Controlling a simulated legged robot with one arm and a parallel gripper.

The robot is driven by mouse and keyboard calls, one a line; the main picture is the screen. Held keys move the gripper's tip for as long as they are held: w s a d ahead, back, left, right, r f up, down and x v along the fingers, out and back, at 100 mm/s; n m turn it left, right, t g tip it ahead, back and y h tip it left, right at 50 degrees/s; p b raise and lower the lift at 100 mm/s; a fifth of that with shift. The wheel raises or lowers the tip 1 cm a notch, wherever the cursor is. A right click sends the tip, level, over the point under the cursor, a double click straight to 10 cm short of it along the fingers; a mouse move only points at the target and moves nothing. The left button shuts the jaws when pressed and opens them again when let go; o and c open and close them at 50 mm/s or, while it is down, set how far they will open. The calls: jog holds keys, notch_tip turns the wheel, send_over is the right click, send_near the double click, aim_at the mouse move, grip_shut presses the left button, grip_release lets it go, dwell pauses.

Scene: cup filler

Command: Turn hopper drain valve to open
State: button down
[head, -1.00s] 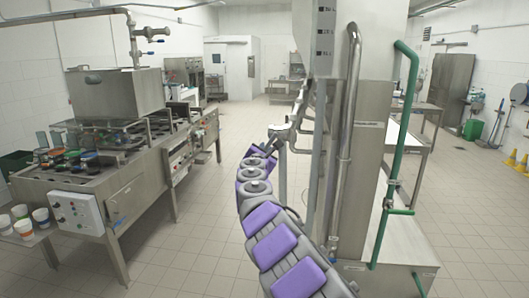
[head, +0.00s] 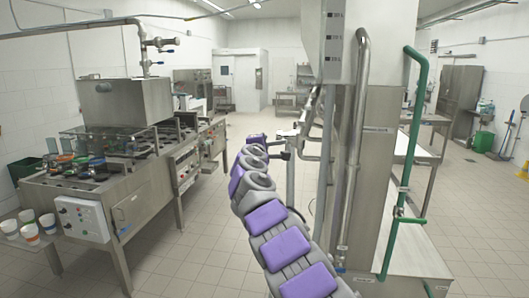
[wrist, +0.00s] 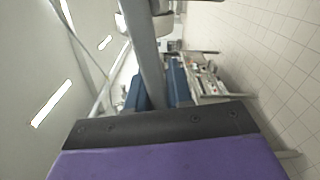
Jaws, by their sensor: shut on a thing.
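My gripper (head: 288,144) is at the end of my purple and grey arm, beside the tall steel unit (head: 378,170) in the head view. In the wrist view, its two dark blue fingers (wrist: 158,88) are on either side of a grey bar (wrist: 147,50), and the gripper is shut on it. The bar looks like the valve handle; its far end and the valve body are not clear. In the head view, angled pipes (head: 311,112) stand just right of the gripper. The handle is too small there to tell its angle.
A cup-filling machine (head: 130,185) with a steel box hopper (head: 125,100) and a control box (head: 80,218) stands at left. Several cups (head: 30,233) stand at its front. A green pipe (head: 405,150) runs down the steel unit's right side. The tiled floor between is clear.

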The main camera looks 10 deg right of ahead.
jog(key=shift+d+r+m+b, duration=0.15)
jog(key=shift+r+m, duration=0.3)
jog(key=shift+m, duration=0.45)
jog(key=shift+a+r+m+b, duration=0.15)
jog(key=shift+r+m, duration=0.3)
jog(key=shift+m, duration=0.45)
jog(key=shift+d+r+m+b, duration=0.15)
jog(key=shift+r+m, duration=0.3)
jog(key=shift+m, duration=0.45)
jog(key=c, duration=1.1)
grip_release()
jog(key=shift+r, duration=0.1)
jog(key=shift+s, duration=0.1)
